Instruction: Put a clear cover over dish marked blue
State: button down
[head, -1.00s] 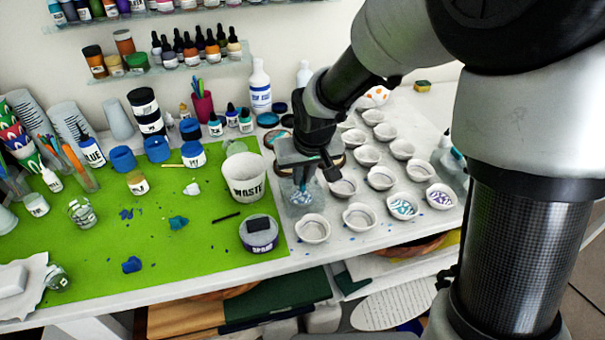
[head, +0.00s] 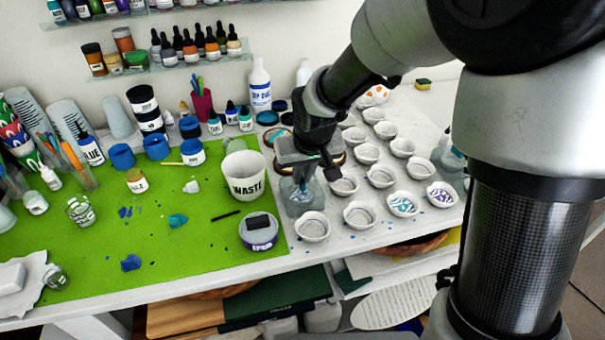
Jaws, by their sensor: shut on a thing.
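My gripper (head: 308,168) points down at the left edge of the dish rows and is shut on a clear cover (head: 292,207). The cover is see-through and box-like, and hangs at or just above the white table surface. A dish with a blue and white pattern (head: 301,194) shows through it, seemingly under or inside it. I cannot tell whether the cover's rim touches the table. A second clear cover (head: 452,158) stands at the right, partly hidden by my arm. A dish with a teal pattern (head: 403,204) and one with a purple pattern (head: 441,195) sit uncovered.
Several plain white dishes (head: 359,215) stand in rows right of my gripper. A white waste cup (head: 245,178) stands close on the left, with a labelled jar (head: 259,234) in front of it. A green mat (head: 90,255) with paint bits and bottles covers the left.

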jog(key=c, duration=1.7)
grip_release()
jog(key=shift+c, duration=0.2)
jog(key=p+v, duration=0.2)
jog(key=v, duration=1.5)
jog(key=shift+s+r, duration=0.2)
jog(key=shift+d, duration=0.1)
